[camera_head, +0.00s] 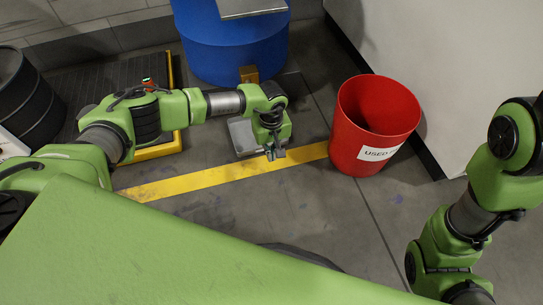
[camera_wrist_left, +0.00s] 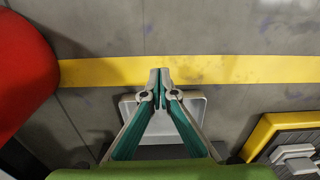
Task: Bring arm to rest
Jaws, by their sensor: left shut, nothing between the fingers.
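My left arm reaches in from the left in the head view. Its gripper (camera_head: 273,154) hangs over the floor beside the yellow line, left of the red bin. In the left wrist view the left gripper (camera_wrist_left: 160,75) has its two fingertips together with nothing between them. A grey tray-like plate (camera_wrist_left: 190,108) lies beyond the fingers, and it also shows partly hidden behind the arm in the head view (camera_head: 240,136). My right arm stands at the right edge of the head view, bent downward. Its gripper is out of the picture.
A red bin (camera_head: 348,150) with a "USED" label stands right of the left gripper. A blue barrel (camera_head: 225,60) stands behind the arm. A black barrel (camera_head: 28,105) is at far left. A yellow-edged dark platform (camera_head: 159,151) lies under the arm. Grey floor in front is clear.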

